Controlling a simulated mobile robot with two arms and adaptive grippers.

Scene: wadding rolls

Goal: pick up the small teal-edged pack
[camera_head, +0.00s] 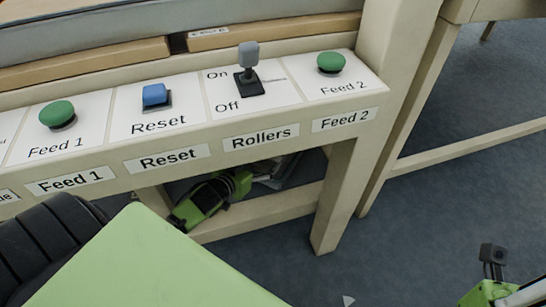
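I see no teal-edged pack in the head view. A green and black arm part, probably my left wrist (208,198), shows under the control panel. Grey parts beyond it, probably my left gripper (277,172), are partly hidden by the panel and its leg, so I cannot tell whether its fingers are open or what is between them. At the bottom right corner, a green and white part of my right arm (490,292) shows with a small dark block on it. The fingers of my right gripper are out of the frame.
A cream control panel (225,163) crosses the view, with green Feed 1 (57,113) and Feed 2 (331,61) buttons, a blue Reset switch (155,96) and a Rollers lever (249,62). A frame leg (333,200) stands right of the wrist. Blue-grey floor (420,220) lies open at right.

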